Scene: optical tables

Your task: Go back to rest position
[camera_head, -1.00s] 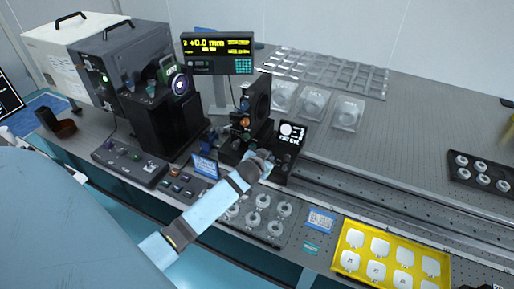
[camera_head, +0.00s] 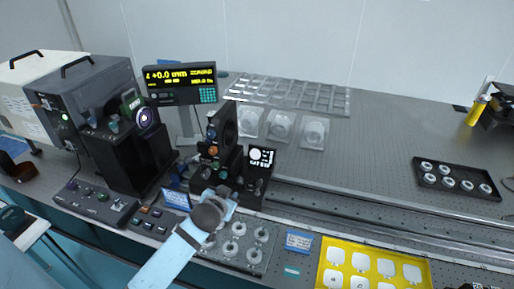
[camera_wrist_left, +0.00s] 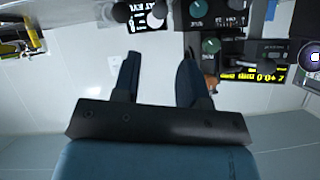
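My left arm comes in from the bottom left in the head view. Its gripper (camera_head: 224,197) is in front of the black optical mount on the rail, above the table's front part; its fingertips are hard to make out there. In the left wrist view the two dark fingers of the left gripper (camera_wrist_left: 158,62) stand apart with nothing between them. The black optical mount (camera_head: 221,140) stands upright just behind the gripper; I cannot tell from the head view whether they touch. My right gripper is in neither view.
A display (camera_head: 181,82) and a black instrument (camera_head: 122,160) stand at the left. A tray of round parts (camera_head: 255,262) lies close below the left gripper. A yellow tray (camera_head: 322,265) is at the front, a black tray (camera_head: 457,190) at the right.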

